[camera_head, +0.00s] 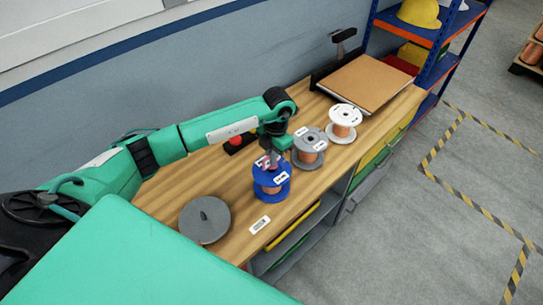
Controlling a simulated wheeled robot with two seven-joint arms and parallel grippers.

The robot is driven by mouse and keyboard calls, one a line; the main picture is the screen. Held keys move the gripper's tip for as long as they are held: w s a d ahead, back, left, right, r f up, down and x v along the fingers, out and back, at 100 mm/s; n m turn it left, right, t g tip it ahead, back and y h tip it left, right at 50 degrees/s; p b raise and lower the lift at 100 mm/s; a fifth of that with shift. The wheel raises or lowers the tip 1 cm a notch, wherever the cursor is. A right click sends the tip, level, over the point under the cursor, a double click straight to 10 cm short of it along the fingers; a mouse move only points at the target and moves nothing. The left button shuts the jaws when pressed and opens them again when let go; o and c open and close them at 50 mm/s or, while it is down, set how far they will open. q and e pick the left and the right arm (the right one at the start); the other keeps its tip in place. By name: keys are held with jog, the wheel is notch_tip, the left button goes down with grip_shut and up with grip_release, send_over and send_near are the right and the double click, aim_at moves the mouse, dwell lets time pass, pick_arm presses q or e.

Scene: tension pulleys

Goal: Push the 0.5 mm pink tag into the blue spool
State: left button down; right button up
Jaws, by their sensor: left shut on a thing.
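The blue spool (272,194), wound with copper-coloured wire, stands upright on the wooden bench. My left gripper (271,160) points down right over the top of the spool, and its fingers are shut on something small. A patch of pink shows at the fingertips, which looks like the pink tag (266,163). The fingers hide much of it, and I cannot tell whether it is in the spool or just above it. My right gripper is out of view.
A grey spool (309,148) stands close behind to the right, with a white spool (343,122) beyond it. A grey disc-topped object (205,220) is at the near left. A white label (259,225) lies near the bench edge. A brown board (366,82) is at the back.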

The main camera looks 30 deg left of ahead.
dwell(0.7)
pick_arm(q)
jog(key=shift+f+b, duration=0.2)
jog(key=shift+b, duration=0.1)
jog(key=shift+f+b, duration=0.75)
jog(key=shift+f, duration=0.15)
jog(key=shift+f, duration=0.1)
jog(key=c, duration=1.5)
grip_release()
jog(key=shift+o, duration=0.2)
